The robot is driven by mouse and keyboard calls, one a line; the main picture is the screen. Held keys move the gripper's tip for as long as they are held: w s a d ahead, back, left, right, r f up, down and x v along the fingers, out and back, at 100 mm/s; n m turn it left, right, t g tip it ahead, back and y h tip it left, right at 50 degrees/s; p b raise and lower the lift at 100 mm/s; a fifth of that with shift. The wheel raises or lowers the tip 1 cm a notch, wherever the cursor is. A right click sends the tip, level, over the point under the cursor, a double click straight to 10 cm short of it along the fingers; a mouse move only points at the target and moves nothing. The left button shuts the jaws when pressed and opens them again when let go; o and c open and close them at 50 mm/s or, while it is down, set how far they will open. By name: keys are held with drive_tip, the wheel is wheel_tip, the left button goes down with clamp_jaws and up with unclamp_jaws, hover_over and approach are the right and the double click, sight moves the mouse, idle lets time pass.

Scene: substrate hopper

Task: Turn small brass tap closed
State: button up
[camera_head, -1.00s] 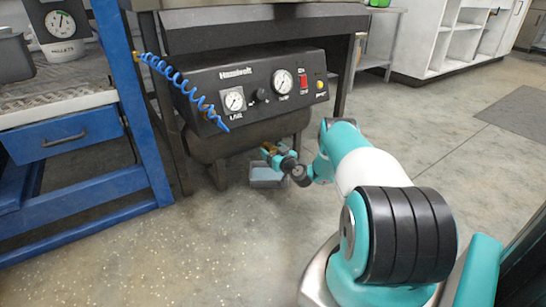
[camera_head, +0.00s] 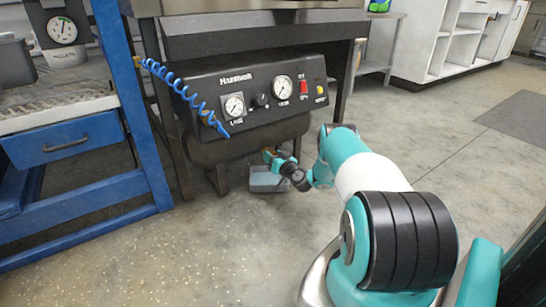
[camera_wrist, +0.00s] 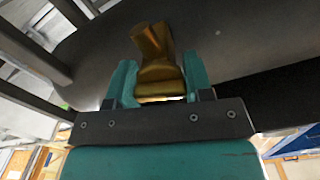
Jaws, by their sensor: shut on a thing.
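The small brass tap (camera_wrist: 155,65) shows in the wrist view at the underside of the dark compressor tank. My gripper (camera_wrist: 158,88) has one teal finger on each side of the tap and is shut on it. In the head view my gripper (camera_head: 270,156) is low under the tank (camera_head: 235,144), close to its right end. The tap is too small and too covered there to tell its angle.
A grey-blue tray (camera_head: 268,181) lies on the floor below my gripper. The black panel (camera_head: 250,97) with gauges sits above the tank. A blue coiled hose (camera_head: 185,92) hangs at its left, beside a blue bench frame (camera_head: 132,100). The floor in front is clear.

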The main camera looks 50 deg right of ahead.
drive_tip(key=o, duration=0.9)
drive_tip(key=shift+s, duration=0.1)
drive_tip(key=p+v, duration=1.6)
drive_tip(key=v, duration=0.1)
drive_tip(key=shift+s+f, duration=0.1)
drive_tip(key=shift+s, duration=0.05)
drive_tip(key=shift+d, duration=0.1)
drive_tip(key=shift+c, duration=0.2)
